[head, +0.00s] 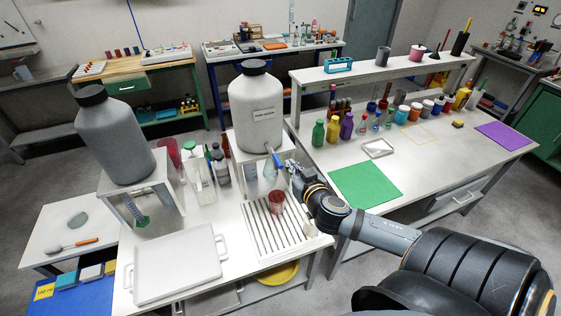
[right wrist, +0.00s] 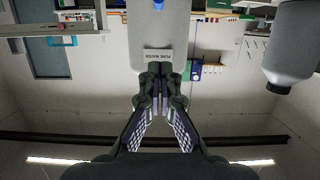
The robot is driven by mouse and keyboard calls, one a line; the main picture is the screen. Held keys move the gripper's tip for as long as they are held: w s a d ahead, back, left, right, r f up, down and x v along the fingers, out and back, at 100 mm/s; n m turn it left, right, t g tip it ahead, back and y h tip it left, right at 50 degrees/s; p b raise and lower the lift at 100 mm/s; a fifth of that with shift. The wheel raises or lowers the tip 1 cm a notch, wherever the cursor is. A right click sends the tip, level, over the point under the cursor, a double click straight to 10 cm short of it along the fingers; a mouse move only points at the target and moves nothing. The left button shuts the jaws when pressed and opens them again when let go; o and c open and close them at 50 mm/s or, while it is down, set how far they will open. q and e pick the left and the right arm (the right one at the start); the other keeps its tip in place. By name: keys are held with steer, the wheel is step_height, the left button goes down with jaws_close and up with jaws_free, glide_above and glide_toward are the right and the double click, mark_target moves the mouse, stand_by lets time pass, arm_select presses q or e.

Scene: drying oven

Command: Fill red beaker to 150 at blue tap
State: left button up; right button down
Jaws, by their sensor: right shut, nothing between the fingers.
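A red beaker (head: 276,202) stands on the white slatted rack (head: 262,235), below and in front of the large white water jug (head: 255,108). The jug's blue tap (head: 276,158) sticks out low on its front; it also shows at the top of the right wrist view (right wrist: 158,4). My right gripper (head: 289,167) is shut and empty, close beside the tap in the head view; I cannot tell whether they touch. The beaker's liquid level cannot be made out. My left gripper is out of view.
A clear flask (head: 270,172) stands under the jug's stand, partly hidden. A grey jug (head: 110,135) on a stand, bottles (head: 220,165) and another red vessel (head: 168,152) are to the left. A white tray (head: 178,265) lies in front. Right, a green mat (head: 365,187) is bare.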

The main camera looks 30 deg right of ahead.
steer(key=shift+d, duration=0.1)
glide_above(281, 166)
step_height(281, 166, down, 2)
steer(key=shift+f, duration=0.1)
step_height(281, 166, down, 4)
steer(key=shift+f+p, duration=0.2)
steer(key=shift+p, duration=0.25)
